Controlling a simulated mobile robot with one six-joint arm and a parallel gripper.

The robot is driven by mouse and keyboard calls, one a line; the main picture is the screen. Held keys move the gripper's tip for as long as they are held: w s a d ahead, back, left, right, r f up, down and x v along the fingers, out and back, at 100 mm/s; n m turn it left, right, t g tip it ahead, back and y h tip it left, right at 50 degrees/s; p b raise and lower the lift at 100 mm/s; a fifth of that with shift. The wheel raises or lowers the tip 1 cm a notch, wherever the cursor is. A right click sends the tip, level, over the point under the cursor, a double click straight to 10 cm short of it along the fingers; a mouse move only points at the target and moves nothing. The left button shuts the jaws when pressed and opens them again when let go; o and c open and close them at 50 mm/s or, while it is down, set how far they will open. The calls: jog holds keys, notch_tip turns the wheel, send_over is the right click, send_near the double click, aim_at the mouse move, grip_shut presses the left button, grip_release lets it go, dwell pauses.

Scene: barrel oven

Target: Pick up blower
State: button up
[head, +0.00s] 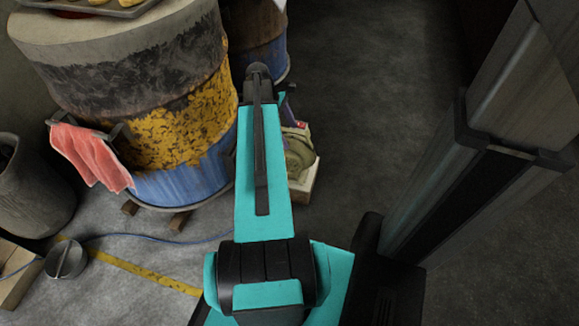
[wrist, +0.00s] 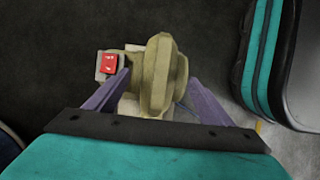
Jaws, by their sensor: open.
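The blower (head: 299,155) is a dull olive rounded body with a small red part on one side. It sits on a pale block (head: 304,187) beside the barrels, partly hidden by my arm in the head view. In the wrist view the blower (wrist: 158,70) lies ahead of my gripper (wrist: 158,80), its round body between the two purple fingers. The fingers are spread apart, and I cannot tell whether they touch it. The red part (wrist: 109,62) is left of the left finger. In the head view my gripper is mostly hidden behind the arm.
A large barrel oven (head: 180,110) stands left of the blower, with a pink cloth (head: 90,157) on its handle and a tray (head: 95,8) on top. A blue barrel (head: 268,50) stands behind. A thin blue hose (head: 140,238) crosses the floor.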

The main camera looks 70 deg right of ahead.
aim_at(292, 137)
jog(key=shift+b+x, duration=0.6)
jog(key=shift+x, duration=1.05)
jog(key=shift+c, duration=0.3)
jog(key=c, duration=1.5)
jog(key=shift+d+r, duration=0.15)
jog(key=shift+r, duration=0.2)
